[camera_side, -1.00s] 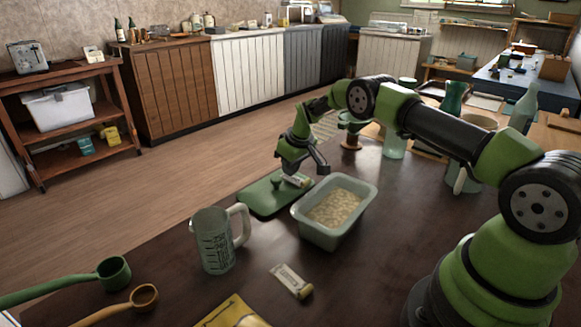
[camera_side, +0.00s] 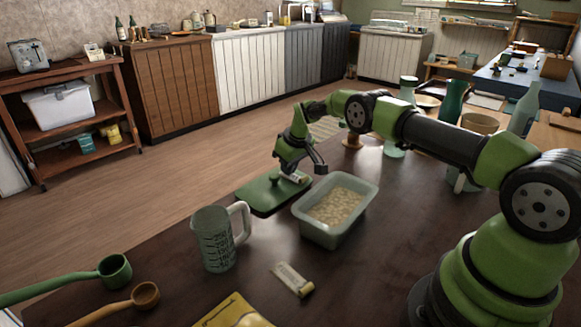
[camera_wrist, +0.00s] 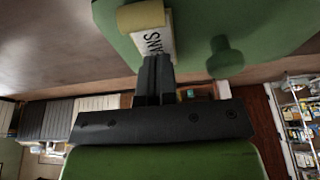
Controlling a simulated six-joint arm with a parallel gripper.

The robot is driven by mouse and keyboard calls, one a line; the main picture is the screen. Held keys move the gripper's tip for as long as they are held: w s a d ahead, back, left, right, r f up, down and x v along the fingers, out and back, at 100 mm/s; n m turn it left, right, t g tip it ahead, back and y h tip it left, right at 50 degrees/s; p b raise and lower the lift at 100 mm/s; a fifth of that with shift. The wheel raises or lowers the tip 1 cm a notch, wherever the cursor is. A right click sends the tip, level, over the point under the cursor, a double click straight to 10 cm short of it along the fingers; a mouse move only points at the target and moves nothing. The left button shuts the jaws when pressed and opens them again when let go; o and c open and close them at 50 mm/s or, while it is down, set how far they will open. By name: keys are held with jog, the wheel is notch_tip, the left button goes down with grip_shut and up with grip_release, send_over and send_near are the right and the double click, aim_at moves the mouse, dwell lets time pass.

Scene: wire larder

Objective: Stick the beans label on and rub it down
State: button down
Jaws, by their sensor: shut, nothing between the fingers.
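The green lid (camera_side: 262,196) lies flat on the dark table, with its knob (camera_side: 275,180) standing up. A white label (camera_wrist: 158,42) with the letters "ANS" showing lies on the lid; its tan end (camera_wrist: 141,15) looks curled. My gripper (camera_side: 299,175) is shut and empty, its tips at the label, which they partly hide. In the wrist view my gripper (camera_wrist: 155,62) overlaps the label's near end; I cannot tell whether it presses on it. The knob (camera_wrist: 225,58) is beside the label. The tub of beans (camera_side: 314,233) stands open beside the lid.
A second label (camera_side: 291,279) lies on the table in front of the tub. A measuring jug (camera_side: 214,240) stands left of the tub. Green and brown scoops (camera_side: 114,271) and a yellow item (camera_side: 234,313) lie at the front left. Bottles and jars (camera_side: 455,100) stand behind my arm.

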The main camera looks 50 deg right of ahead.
jog(key=shift+f, duration=0.1)
jog(key=shift+r, duration=3.55)
jog(key=s+a+r+m+t, duration=0.1)
jog(key=s+a+r, duration=0.25)
jog(key=r, duration=0.35)
jog(key=s+a+r, duration=0.3)
jog(key=s+r, duration=0.1)
jog(key=r, duration=0.4)
jog(key=s+a+r+m+t, duration=0.1)
jog(key=s+a+r, duration=0.2)
jog(key=r, duration=0.4)
jog(key=s+a+m+t+y, duration=0.1)
jog(key=s+a, duration=0.2)
jog(key=s, duration=0.8)
jog(key=s+a+m+y, duration=0.1)
jog(key=s+a, duration=0.2)
jog(key=s, duration=0.9)
jog(key=shift+a+r+t, duration=0.25)
jog(key=shift+a+t, duration=0.15)
